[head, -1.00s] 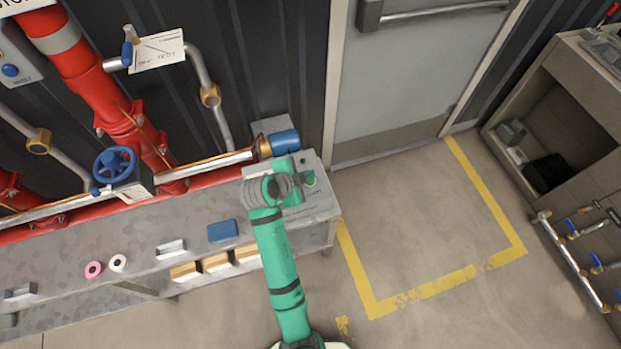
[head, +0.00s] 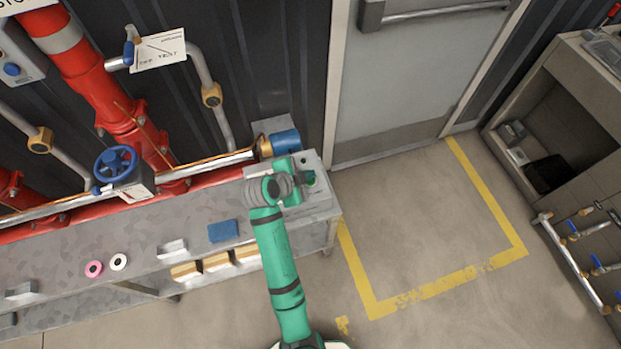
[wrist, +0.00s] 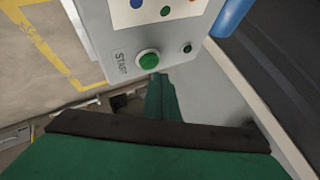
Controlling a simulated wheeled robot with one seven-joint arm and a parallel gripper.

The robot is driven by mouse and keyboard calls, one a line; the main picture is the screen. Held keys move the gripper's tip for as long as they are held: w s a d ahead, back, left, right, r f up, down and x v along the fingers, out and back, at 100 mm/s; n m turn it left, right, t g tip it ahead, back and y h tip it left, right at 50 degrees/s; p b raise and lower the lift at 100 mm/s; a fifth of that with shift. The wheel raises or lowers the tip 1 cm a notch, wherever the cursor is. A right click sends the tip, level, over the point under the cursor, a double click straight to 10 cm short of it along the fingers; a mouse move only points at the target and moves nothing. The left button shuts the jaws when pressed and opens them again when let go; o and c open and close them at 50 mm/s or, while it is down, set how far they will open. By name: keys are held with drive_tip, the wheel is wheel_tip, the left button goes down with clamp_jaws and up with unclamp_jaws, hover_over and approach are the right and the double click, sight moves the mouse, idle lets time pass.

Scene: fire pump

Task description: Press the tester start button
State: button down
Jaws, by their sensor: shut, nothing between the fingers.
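The tester is a light grey box (wrist: 190,45) at the right end of the bench; it also shows in the head view (head: 322,199), partly behind my arm. In the wrist view, its round green start button (wrist: 148,60) stands out from the face beside a label reading START. My gripper (wrist: 155,77) is shut and empty, its green fingers pointing at the box. The fingertips appear just below the button in the picture; whether they touch it cannot be told. In the head view my wrist hides most of the gripper.
A blue cylinder (head: 284,142) on the pipe lies close behind the box. A blue block (head: 222,231) is on the bench. The yellow-marked floor is clear.

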idle(0.5)
drive_tip(key=shift+a, duration=0.1)
drive_tip(key=shift+f, duration=0.15)
drive_tip(key=shift+s+f, duration=0.1)
drive_tip(key=shift+f, duration=0.15)
drive_tip(key=shift+f, duration=0.25)
idle(0.7)
drive_tip(key=shift+d, duration=0.2)
drive_tip(key=shift+a+f, duration=0.2)
drive_tip(key=shift+f, duration=0.15)
drive_tip(key=shift+d+r, duration=0.1)
idle(0.3)
drive_tip(key=shift+w+r, duration=0.2)
drive_tip(key=shift+r, duration=0.7)
